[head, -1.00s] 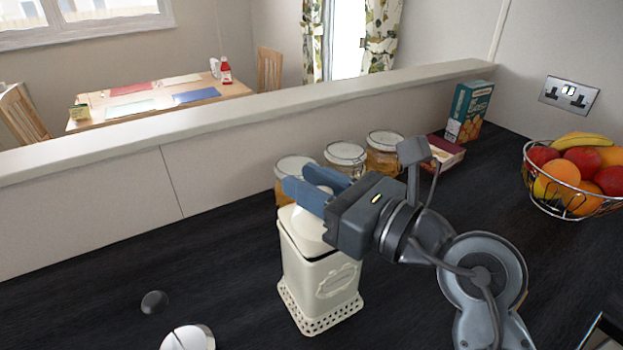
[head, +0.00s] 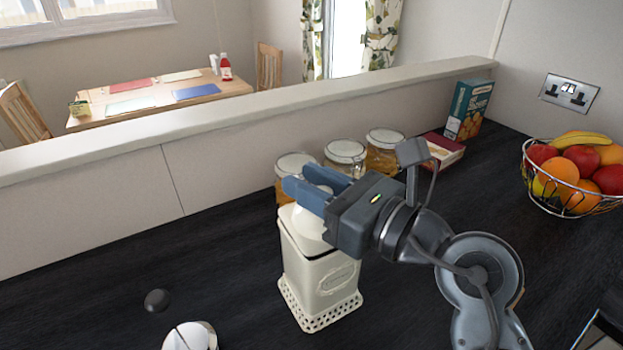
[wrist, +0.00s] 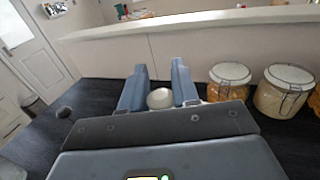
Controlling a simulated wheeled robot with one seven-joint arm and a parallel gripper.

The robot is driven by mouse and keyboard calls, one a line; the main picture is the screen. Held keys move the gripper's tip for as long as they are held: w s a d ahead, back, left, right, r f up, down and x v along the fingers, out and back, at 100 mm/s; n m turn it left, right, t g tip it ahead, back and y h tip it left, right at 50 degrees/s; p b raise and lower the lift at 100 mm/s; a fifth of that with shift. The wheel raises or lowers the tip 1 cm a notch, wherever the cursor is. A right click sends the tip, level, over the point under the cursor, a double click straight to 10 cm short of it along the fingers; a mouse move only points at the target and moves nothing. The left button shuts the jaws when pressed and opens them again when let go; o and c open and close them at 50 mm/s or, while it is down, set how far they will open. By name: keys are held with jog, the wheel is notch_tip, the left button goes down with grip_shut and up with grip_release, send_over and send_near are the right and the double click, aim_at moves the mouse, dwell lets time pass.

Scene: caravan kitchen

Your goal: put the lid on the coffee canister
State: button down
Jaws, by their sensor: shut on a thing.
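The cream coffee canister (head: 318,282) stands upright on the dark worktop, with a pierced lattice base. The cream lid (head: 304,228) is at the canister's top; it looks seated or nearly so, and I cannot tell whether a gap remains. My gripper (head: 305,193) is over the canister, its blue fingers shut on the lid's round knob. The knob (wrist: 160,98) shows between the two fingers in the wrist view. The fingers and gripper body hide part of the lid.
Three glass jars (head: 345,156) stand behind the canister by the low wall. A red box (head: 443,150), a teal carton (head: 468,110) and a wire fruit basket (head: 572,205) are to the right. A round white-topped object (head: 190,338) is at front left. Worktop left of the canister is mostly clear.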

jog(key=shift+f+b, duration=0.35)
jog(key=shift+f, duration=0.25)
dwell(0.3)
jog(key=c, duration=1.1)
grip_release()
jog(key=shift+p+v, duration=0.5)
jog(key=shift+v, duration=4.95)
jog(key=shift+s+d, duration=0.1)
